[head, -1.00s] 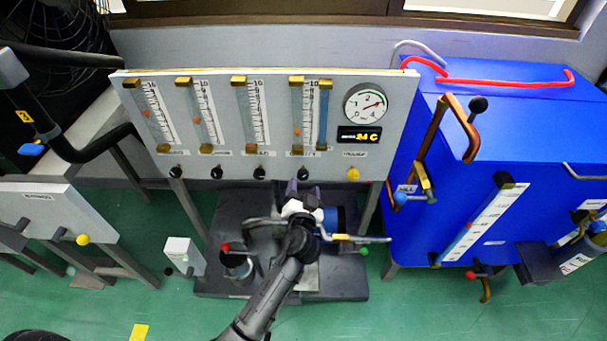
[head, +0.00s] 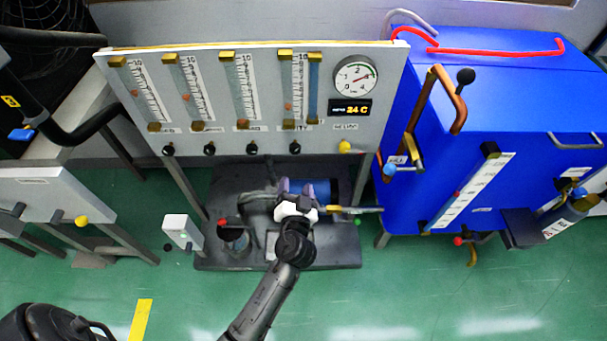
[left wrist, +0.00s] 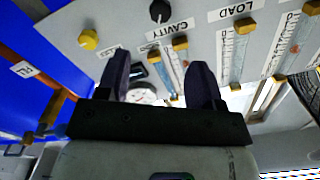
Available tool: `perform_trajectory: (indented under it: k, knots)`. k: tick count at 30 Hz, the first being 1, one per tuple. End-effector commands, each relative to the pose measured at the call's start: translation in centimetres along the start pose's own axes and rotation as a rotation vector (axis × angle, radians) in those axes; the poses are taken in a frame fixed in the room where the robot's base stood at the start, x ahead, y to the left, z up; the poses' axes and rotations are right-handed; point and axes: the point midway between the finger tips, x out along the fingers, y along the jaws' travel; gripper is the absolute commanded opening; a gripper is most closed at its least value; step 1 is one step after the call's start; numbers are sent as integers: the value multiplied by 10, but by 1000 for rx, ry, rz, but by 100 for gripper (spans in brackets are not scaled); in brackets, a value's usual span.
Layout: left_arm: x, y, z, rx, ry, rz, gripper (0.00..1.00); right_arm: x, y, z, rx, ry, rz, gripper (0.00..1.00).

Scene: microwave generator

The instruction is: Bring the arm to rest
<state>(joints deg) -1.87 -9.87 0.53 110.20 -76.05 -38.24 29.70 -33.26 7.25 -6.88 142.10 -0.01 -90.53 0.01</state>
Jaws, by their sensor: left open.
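My left gripper (head: 296,188) is open and empty in the head view. It is in front of and below the lower edge of the grey flowmeter panel (head: 215,100), with the dark pump base (head: 225,190) behind it. In the left wrist view my two dark fingers (left wrist: 160,82) stand apart with nothing between them. Beyond them are the panel's black knob (left wrist: 160,12), yellow knob (left wrist: 88,40) and tubes, seen tilted. I cannot tell the exact gap to the panel. My right gripper is not in view.
A blue cabinet (head: 500,95) with copper pipes and valve handles stands to the right. A small white box (head: 180,230) and a grey panel with a yellow knob (head: 81,221) are at the left. Green floor (head: 420,300) lies open in front.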

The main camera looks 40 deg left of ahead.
Motion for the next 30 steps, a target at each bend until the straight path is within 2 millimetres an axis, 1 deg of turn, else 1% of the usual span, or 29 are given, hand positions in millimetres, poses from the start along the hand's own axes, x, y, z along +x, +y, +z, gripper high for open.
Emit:
perform_trajectory:
  k: [7,10,11,14,15,17,20,23,26,27,28,30]
  knots:
    - [0,0,0,3,0,0,61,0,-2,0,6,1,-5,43]
    - [0,-1,1,41,-7,-4,61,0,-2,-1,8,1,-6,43]
    - [0,-2,4,65,-24,-13,61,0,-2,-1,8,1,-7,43]
    - [-1,-5,23,111,-145,-24,61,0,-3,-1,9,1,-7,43]
    - [-4,-5,32,105,-215,-9,61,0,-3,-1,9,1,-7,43]
    - [-9,-6,43,73,-322,27,61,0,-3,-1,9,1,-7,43]
    - [-25,-2,49,-8,-476,145,61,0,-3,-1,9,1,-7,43]
    - [-46,2,40,-79,-578,312,61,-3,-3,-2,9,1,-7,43]
    - [-80,-7,16,-113,-652,521,61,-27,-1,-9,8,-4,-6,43]
    - [-98,-15,3,-116,-675,611,61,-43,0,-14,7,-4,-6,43]
    - [-112,-22,-7,-114,-690,673,61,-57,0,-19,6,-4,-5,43]
    - [-139,-38,-23,-111,-714,780,61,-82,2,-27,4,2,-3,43]
